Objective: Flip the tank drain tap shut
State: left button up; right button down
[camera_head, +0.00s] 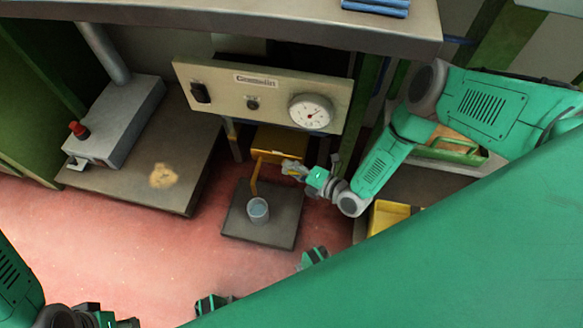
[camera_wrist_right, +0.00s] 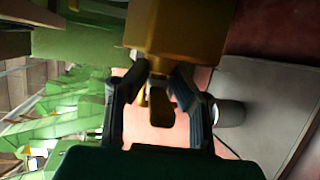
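The tank (camera_head: 278,143) is a yellow box under the gauge panel, with a thin yellow pipe (camera_head: 254,178) hanging down above a grey cup (camera_head: 258,209). In the right wrist view the tank's yellow body (camera_wrist_right: 180,28) is at the top. The tap's yellow lever (camera_wrist_right: 161,108) hangs from a short stem below it. My right gripper (camera_head: 291,168) is at the tank's front. In its wrist view the two dark fingers (camera_wrist_right: 161,74) stand apart on either side of the lever; contact is unclear.
A cream panel with a dial gauge (camera_head: 311,113) overhangs the tank. The cup stands on a dark plate (camera_head: 234,223) on the pink floor. A bench (camera_head: 187,150) with a grey device (camera_head: 124,120) is at left. A yellow bin (camera_head: 388,214) is right of my right wrist.

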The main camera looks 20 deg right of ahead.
jog(key=shift+s+f+m+t+y, duration=0.1)
jog(key=shift+f+m+t+y, duration=0.15)
jog(key=shift+t+y, duration=0.3)
jog(key=shift+s+f+m+t+y, duration=0.15)
jog(key=shift+m+t+y, duration=0.2)
jog(key=shift+t, duration=0.3)
jog(key=c, duration=1.5)
grip_release()
jog(key=shift+c, duration=0.2)
jog(key=shift+w, duration=0.1)
jog(key=v, duration=1.2)
